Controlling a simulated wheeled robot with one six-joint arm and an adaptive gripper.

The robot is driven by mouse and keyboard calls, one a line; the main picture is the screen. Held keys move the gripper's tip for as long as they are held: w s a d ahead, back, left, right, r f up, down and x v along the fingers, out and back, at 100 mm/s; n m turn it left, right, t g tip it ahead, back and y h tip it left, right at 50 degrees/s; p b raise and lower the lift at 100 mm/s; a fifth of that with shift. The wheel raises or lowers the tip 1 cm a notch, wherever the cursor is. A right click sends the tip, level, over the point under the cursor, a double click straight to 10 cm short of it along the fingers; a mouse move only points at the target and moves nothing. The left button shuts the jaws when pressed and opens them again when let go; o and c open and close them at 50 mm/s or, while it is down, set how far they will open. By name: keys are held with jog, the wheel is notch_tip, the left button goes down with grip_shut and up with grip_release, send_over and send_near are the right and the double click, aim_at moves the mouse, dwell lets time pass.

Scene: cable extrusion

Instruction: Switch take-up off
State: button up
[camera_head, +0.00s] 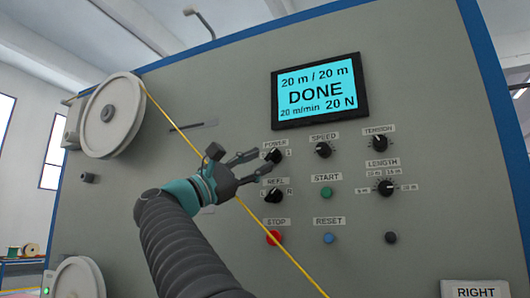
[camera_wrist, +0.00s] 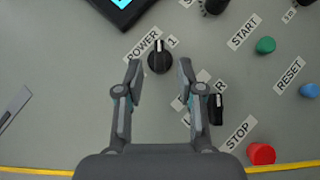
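The black POWER knob (camera_head: 273,155) is at the upper left of the control group. In the wrist view the POWER knob (camera_wrist: 159,57) sits ahead of my fingertips, between their lines, with its white mark pointing up toward the label. My gripper (camera_head: 262,163) is open beside the knob, and in the wrist view my gripper (camera_wrist: 160,66) has its two fingers apart with nothing held. The display (camera_head: 316,90) reads "20 m / 20 m DONE, 20 m/min 20 N". The REEL knob (camera_head: 273,195) is just below; in the wrist view my right finger partly covers its label.
The yellow cable (camera_head: 283,248) runs diagonally behind my wrist from the upper reel (camera_head: 112,115). START (camera_head: 326,193), RESET (camera_head: 328,238) and the red STOP button (camera_head: 274,238) are close by. SPEED (camera_head: 323,150), TENSION (camera_head: 379,143) and LENGTH (camera_head: 385,188) knobs are to the right.

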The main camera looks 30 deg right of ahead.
aim_at(273, 156)
jog(key=shift+p+x, duration=0.3)
jog(key=shift+x, duration=1.15)
grip_shut()
